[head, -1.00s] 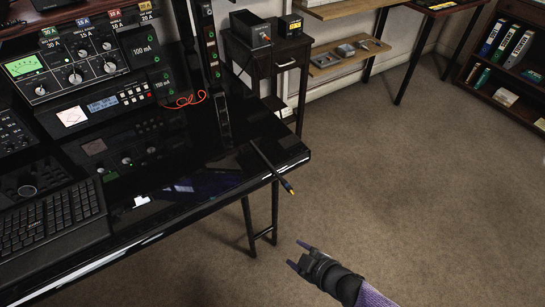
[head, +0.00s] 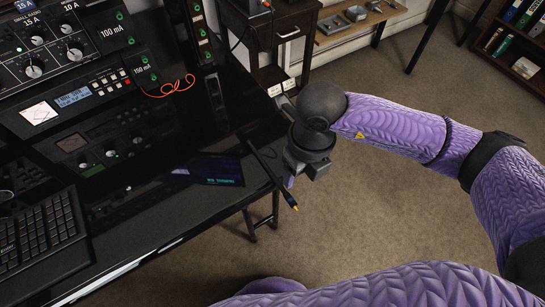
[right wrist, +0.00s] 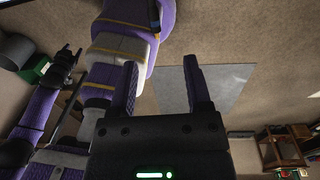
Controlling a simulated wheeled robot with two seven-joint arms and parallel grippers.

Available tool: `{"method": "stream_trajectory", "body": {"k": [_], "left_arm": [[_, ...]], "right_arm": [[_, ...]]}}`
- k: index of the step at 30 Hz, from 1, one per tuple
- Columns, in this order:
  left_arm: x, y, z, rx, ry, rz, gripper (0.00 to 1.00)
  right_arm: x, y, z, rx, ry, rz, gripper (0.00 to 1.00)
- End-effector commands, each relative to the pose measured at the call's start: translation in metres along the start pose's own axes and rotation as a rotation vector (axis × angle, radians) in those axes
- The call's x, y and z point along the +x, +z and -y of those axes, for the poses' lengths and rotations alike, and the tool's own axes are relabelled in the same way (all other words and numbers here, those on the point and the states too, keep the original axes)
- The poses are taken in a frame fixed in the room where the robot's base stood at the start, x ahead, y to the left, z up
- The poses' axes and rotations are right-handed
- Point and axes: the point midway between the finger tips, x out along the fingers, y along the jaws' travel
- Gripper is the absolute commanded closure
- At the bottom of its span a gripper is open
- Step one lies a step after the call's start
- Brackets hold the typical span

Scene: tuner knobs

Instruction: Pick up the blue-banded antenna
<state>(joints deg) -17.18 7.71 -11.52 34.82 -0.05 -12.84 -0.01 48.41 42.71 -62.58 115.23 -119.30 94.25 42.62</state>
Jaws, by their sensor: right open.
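The antenna (head: 268,174) is a thin dark rod in the head view. It slants over the right edge of the black desk, and its lower end sticks out past the edge with a yellow-orange tip and a small blue patch near it. My right gripper (head: 289,182) is just right of the rod's outer end, partly hidden by its own wrist. Whether it touches the rod cannot be told. In the right wrist view the right gripper (right wrist: 162,78) is open, with nothing between its fingers. My left gripper (right wrist: 72,54) seems to show small there; its jaws are unclear.
The black desk (head: 215,195) carries a keyboard (head: 40,228), radio panels (head: 75,90) and a red cable (head: 172,88). A dark side table (head: 268,35) stands behind the right gripper. Open carpet (head: 350,225) lies right of the desk.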

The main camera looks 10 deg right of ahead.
Motion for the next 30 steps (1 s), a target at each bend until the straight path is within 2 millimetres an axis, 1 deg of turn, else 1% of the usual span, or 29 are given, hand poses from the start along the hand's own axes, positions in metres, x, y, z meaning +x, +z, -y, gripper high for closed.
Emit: {"method": "stream_trajectory", "body": {"k": [1,2,6,9,13,15,21,23,24,26,27,29,30], "left_arm": [[0.005,0.002,-0.001,0.000,0.001,0.005,0.41],[0.007,0.004,-0.001,0.001,0.001,0.008,0.41],[0.018,0.019,-0.001,0.002,0.001,0.041,0.41],[0.024,0.028,0.000,0.002,-0.001,0.058,0.41],[0.037,0.032,0.002,0.001,-0.005,0.072,0.41],[0.041,0.033,0.003,0.000,-0.007,0.077,0.41],[0.038,0.029,0.005,0.000,-0.010,0.075,0.41],[0.038,0.029,0.005,0.000,-0.010,0.074,0.41],[0.038,0.028,0.005,0.000,-0.010,0.073,0.41],[0.039,0.027,0.006,0.000,-0.011,0.072,0.41],[0.039,0.027,0.006,0.001,-0.011,0.071,0.41],[0.039,0.026,0.006,0.001,-0.011,0.069,0.41],[0.039,0.025,0.006,0.001,-0.011,0.068,0.41]], "right_arm": [[0.010,-0.001,0.000,0.000,0.001,-0.004,0.37],[0.016,-0.001,-0.001,0.000,0.003,-0.005,0.37],[0.045,0.000,-0.001,0.001,0.005,-0.006,0.37],[0.059,0.002,-0.003,0.000,0.007,-0.004,0.37],[0.087,0.004,-0.005,0.000,0.008,-0.007,0.37],[0.097,0.004,-0.005,0.000,0.008,-0.006,0.37],[0.095,0.004,-0.005,0.000,0.008,-0.002,0.37],[0.095,0.005,-0.005,0.000,0.008,-0.002,0.50],[0.095,0.004,-0.005,0.000,0.008,-0.002,0.58],[0.095,0.004,-0.005,0.000,0.008,-0.002,0.71],[0.095,0.004,-0.005,0.000,0.008,-0.002,0.79],[0.095,0.004,-0.005,0.000,0.008,-0.002,0.92],[0.095,0.004,-0.005,0.000,0.008,-0.002,1.00]]}}
